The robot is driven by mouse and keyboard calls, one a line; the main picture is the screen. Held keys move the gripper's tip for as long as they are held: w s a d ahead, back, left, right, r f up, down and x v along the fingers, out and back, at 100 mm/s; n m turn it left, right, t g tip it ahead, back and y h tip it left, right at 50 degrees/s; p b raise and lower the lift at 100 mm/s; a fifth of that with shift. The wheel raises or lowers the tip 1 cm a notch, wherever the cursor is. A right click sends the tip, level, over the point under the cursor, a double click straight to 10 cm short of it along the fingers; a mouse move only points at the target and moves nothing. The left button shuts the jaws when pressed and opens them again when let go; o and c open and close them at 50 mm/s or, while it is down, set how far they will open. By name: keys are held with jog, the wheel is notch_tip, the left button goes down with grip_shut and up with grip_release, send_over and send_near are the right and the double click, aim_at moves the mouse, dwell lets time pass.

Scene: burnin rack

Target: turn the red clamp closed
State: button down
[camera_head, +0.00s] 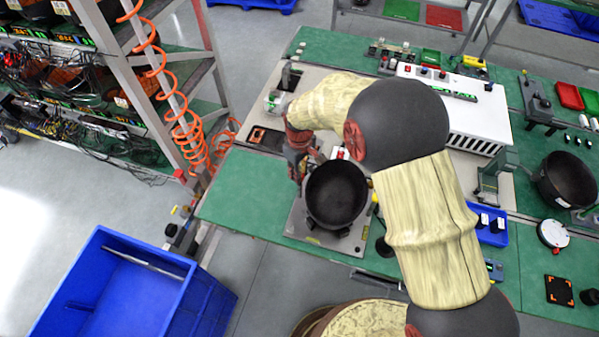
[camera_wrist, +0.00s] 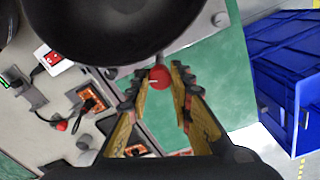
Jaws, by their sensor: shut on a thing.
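The red clamp shows as a round red knob (camera_wrist: 160,77) with a small white mark, in the wrist view just below the rim of a dark round pot (camera_wrist: 112,28). My gripper (camera_wrist: 158,74) has its two yellow-padded fingers on either side of the knob, shut on it. In the head view my gripper (camera_head: 303,172) reaches down at the left side of the dark pot (camera_head: 337,193), which sits on a grey metal plate (camera_head: 300,222). I cannot make out the knob in the head view. How far the clamp is turned cannot be told.
A red-and-white switch (camera_wrist: 52,60) and an orange-framed socket (camera_wrist: 92,104) lie left of the fingers in the wrist view. A white slotted box (camera_head: 470,120) stands behind my arm on the green bench (camera_head: 245,200). A blue bin (camera_head: 110,290) is at lower left.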

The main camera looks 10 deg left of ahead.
jog(key=m, duration=0.6)
jog(key=shift+m, duration=0.3)
jog(key=m, duration=0.6)
jog(key=shift+m, duration=0.4)
jog(key=c, duration=1.6)
grip_release()
jog(key=shift+r, duration=0.1)
notch_tip(320, 180, up, 12)
jog(key=shift+f, duration=0.1)
